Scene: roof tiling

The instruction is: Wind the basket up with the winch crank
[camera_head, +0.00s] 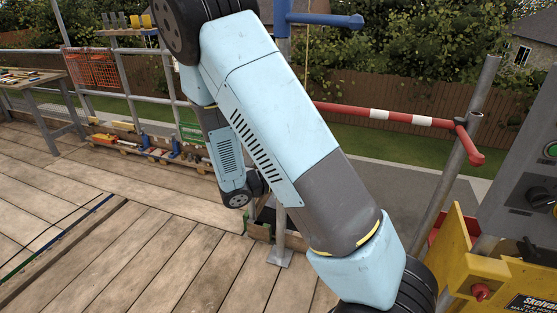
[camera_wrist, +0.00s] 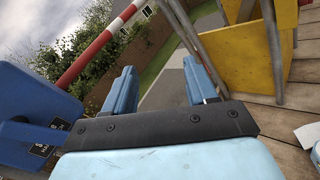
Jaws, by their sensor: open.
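My gripper (camera_wrist: 160,88) is open and empty in the wrist view, with its two blue fingers apart and bare ground and paving behind them. A blue housing (camera_wrist: 35,95) with small white-lettered labels stands left of the fingers, apart from them; I cannot tell whether it is the winch. In the head view my arm crosses the middle, and the gripper is out of sight. A blue post with a blue arm (camera_head: 325,20) rises behind it. I cannot make out the crank or the basket with certainty in either view.
A red-and-white bar (camera_head: 385,115) spans the deck edge; it shows in the wrist view (camera_wrist: 100,45). A yellow hoist frame (camera_head: 465,260) and grey control box (camera_head: 520,190) stand right. Orange mesh containers (camera_head: 90,68) hang on the left railing. The left deck planks (camera_head: 120,230) are largely clear.

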